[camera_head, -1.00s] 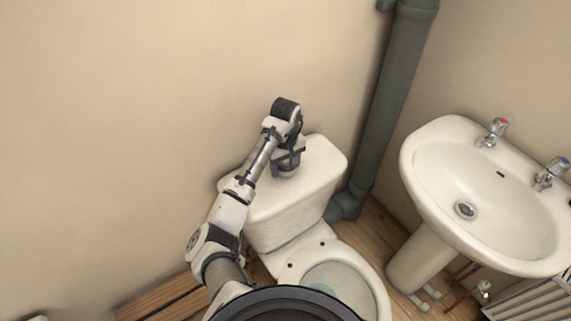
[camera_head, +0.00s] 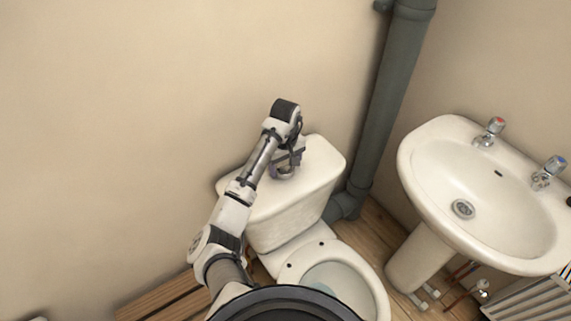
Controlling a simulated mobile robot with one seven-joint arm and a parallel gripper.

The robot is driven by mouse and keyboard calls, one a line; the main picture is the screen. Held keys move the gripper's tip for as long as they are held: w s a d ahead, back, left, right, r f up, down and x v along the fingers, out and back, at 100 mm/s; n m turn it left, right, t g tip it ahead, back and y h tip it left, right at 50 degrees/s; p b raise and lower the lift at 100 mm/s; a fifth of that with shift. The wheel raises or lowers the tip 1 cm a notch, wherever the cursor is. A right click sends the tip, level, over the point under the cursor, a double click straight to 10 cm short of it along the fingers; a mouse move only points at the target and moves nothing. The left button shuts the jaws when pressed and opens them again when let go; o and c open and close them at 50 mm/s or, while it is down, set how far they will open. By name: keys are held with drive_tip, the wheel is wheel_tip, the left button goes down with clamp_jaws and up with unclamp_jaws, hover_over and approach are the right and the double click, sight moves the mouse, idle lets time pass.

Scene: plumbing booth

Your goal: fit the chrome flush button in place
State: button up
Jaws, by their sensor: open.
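The white toilet cistern (camera_head: 318,160) stands against the wall, its lid facing up. My gripper (camera_head: 285,169) is over the lid, pointing down at about its middle, with its jaws open. A small shiny round piece (camera_head: 284,173), seemingly the chrome flush button, shows at the lid just under my fingers. The fingers and wrist partly cover it, so I cannot tell whether it sits flush in the lid's hole or touches the fingers.
The toilet bowl (camera_head: 345,290) is in front of the cistern. A grey soil pipe (camera_head: 388,100) runs up the wall to the right of the cistern. A white basin (camera_head: 485,195) with two taps stands further right. The wall is close behind my arm.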

drive_tip(key=shift+s+a+f+g, duration=0.15)
drive_tip(key=shift+s+f, duration=0.05)
drive_tip(key=shift+f, duration=0.25)
drive_tip(key=shift+s+a+f+g, duration=0.15)
drive_tip(key=shift+f, duration=0.25)
drive_tip(key=shift+r, duration=0.2)
wheel_tip(320, 180, up, 15)
drive_tip(key=shift+w+d+p, duration=0.15)
drive_tip(key=shift+d+p, duration=0.1)
drive_tip(key=shift+p, duration=0.2)
